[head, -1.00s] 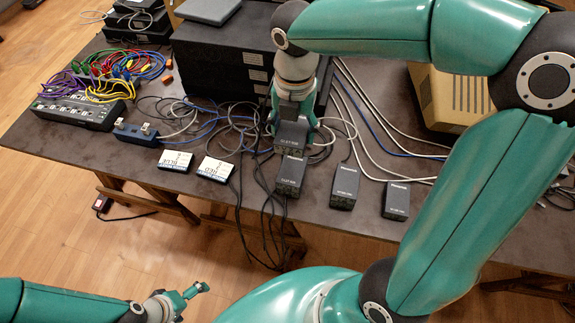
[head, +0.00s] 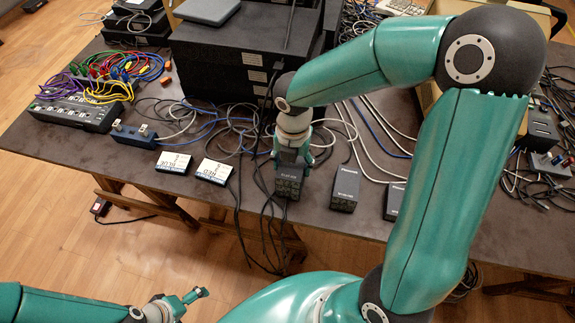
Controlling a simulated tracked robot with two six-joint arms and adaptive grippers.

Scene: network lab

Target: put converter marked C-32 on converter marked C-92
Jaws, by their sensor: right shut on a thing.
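My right gripper (head: 290,158) points down and is shut on a dark grey converter (head: 290,171). The held converter is over another dark converter (head: 288,188) near the table's front edge; I cannot tell whether they touch. The lower one is mostly hidden. Two more dark converters stand to the right: one (head: 345,188) in full view, the other (head: 393,203) partly covered by my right arm. The markings are too small to read, so I cannot tell which is C-32 or C-92. My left gripper (head: 194,296) is low at the bottom left, off the table; its opening is unclear.
Two white-labelled boxes (head: 174,162) (head: 214,171) lie left of the converters. A blue box (head: 134,135) and a patch panel (head: 74,113) with coloured cables are farther left. Black equipment (head: 220,60) stands behind. Loose cables (head: 236,140) surround the gripper and hang over the front edge.

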